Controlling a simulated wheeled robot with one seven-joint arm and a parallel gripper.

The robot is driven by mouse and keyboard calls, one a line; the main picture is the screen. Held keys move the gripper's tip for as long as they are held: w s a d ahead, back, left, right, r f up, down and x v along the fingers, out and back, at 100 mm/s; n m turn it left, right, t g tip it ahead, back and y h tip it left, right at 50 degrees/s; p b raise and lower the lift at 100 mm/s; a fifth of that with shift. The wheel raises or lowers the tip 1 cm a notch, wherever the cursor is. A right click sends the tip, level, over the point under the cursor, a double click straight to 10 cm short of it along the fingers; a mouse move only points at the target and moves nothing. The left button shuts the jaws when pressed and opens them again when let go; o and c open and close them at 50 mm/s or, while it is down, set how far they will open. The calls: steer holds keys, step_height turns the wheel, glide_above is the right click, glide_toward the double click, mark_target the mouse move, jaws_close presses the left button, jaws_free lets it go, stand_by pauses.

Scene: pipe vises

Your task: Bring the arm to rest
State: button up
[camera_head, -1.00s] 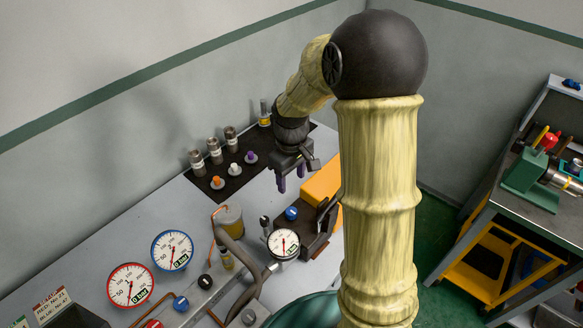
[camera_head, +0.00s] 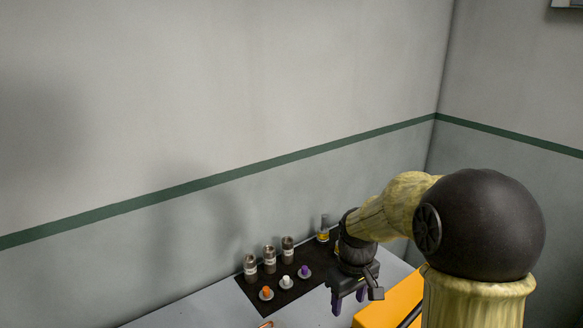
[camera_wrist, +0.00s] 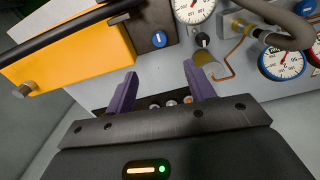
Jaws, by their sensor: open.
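My gripper (camera_head: 349,300) hangs from my bent arm at the lower right of the head view, fingers pointing down. Its two purple fingers stand apart with nothing between them, as the wrist view also shows (camera_wrist: 160,80). It is above the bench (camera_head: 210,312), to the right of a dark mat (camera_head: 257,299) with small parts on it. I cannot tell its exact height above the bench.
Several metal cylinders (camera_head: 269,259) and an orange (camera_head: 266,293), a white (camera_head: 286,282) and a purple-topped part (camera_head: 304,272) stand on the mat. A yellow block (camera_wrist: 70,45) is close to my gripper. Gauges (camera_wrist: 282,59) and pipework are at the wrist view's upper right.

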steer(key=s+f+m+t, duration=0.1)
steer(key=s+m, duration=0.4)
steer(key=s, duration=0.7)
steer(key=shift+f+m+t, duration=0.3)
steer(key=shift+f+t, duration=0.1)
steer(key=shift+t, duration=0.3)
steer(key=c, duration=0.3)
steer(key=shift+c, duration=0.4)
